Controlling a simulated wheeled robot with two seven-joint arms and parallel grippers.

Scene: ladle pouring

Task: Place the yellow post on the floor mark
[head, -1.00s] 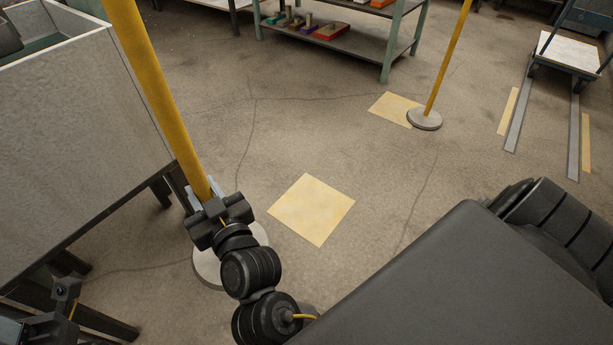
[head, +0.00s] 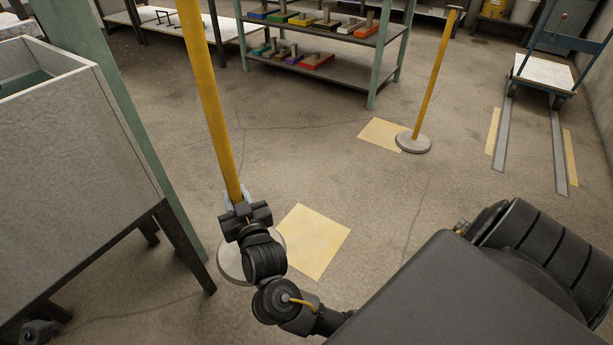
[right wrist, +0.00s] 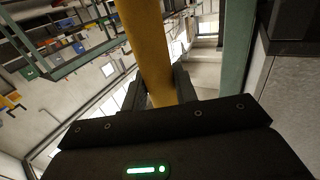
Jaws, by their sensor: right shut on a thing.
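The yellow post (head: 210,95) stands near upright at left of centre, its top out of view. Its pale round base (head: 230,262) shows partly behind my right arm. My right gripper (head: 240,207) is shut on the post's lower shaft, which also shows between the fingers in the right wrist view (right wrist: 148,50). The nearest floor mark, a pale yellow square (head: 318,240), lies just right of the base. The base's right side reaches the mark's left edge in the picture. I cannot tell whether the base touches the floor. A dark part at the bottom left may be my left arm.
Another yellow post (head: 438,75) stands on a round base at the edge of a second yellow mark (head: 380,133). A grey bin on legs (head: 80,160) is close on the left. A green shelf (head: 325,75) and a cart (head: 545,72) stand behind. The middle floor is clear.

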